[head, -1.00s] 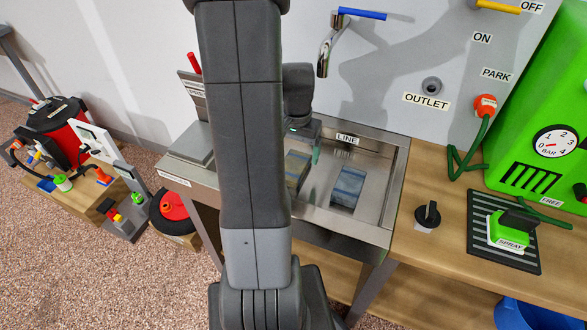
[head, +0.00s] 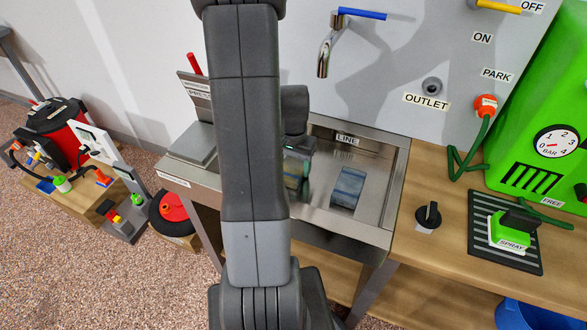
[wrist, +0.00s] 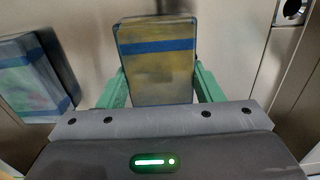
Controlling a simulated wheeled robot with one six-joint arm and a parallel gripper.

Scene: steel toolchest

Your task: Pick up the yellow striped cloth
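The yellow striped cloth, a yellowish block with a blue band, lies in the steel sink. It shows in the wrist view (wrist: 157,72) between the two green fingers of my gripper (wrist: 161,88). The fingers are spread wide, one along each side of the cloth, very close to its edges. I see no clear squeeze on it. In the head view my gripper (head: 298,165) is low in the left part of the sink, and my arm and fingers hide much of the cloth (head: 292,182).
A blue-grey striped cloth (head: 347,187) lies to the right in the sink (head: 398,180); it also shows at the left of the wrist view (wrist: 38,78). Steel sink walls surround the gripper. A tap (head: 325,55) hangs above the back.

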